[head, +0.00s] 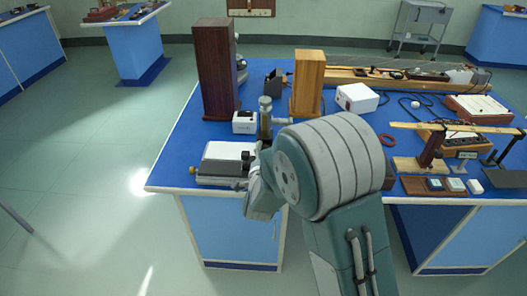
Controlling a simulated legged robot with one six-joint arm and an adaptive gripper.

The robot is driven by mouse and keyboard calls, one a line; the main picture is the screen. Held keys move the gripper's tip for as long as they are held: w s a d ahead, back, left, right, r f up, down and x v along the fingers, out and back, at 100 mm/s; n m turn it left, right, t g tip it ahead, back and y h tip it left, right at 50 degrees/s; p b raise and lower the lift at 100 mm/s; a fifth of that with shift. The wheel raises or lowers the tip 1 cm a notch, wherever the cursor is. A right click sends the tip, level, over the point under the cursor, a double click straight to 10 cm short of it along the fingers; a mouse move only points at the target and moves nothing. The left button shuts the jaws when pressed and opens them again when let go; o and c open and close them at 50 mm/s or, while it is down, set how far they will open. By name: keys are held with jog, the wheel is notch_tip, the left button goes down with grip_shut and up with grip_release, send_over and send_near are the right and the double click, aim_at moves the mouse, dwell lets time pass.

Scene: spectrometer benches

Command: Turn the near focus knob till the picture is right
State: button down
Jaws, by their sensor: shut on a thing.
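A grey upright instrument with an eyepiece-like top (265,104) stands on the blue bench, left of my arm's large round joint. My arm reaches in from the lower right and hides the instrument's lower part. My gripper (246,184) is small and partly hidden by my wrist, low at the instrument's near side. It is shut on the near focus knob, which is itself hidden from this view. A white-topped device (226,152) with a dark base and a brass knob at its left end sits just left of the gripper. No focus picture can be made out.
A tall dark wooden box (213,70) and a lighter wooden box (308,83) stand behind. A small white box (245,122) is close to the instrument. A white box with a red button (357,97), cables and wooden apparatus fill the right.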

dwell(0.6)
jog(key=shift+c, duration=1.3)
grip_release()
jog(key=shift+f, duration=0.1)
jog(key=s, duration=1.2)
jog(key=shift+a, duration=0.2)
jog(key=shift+w, duration=0.1)
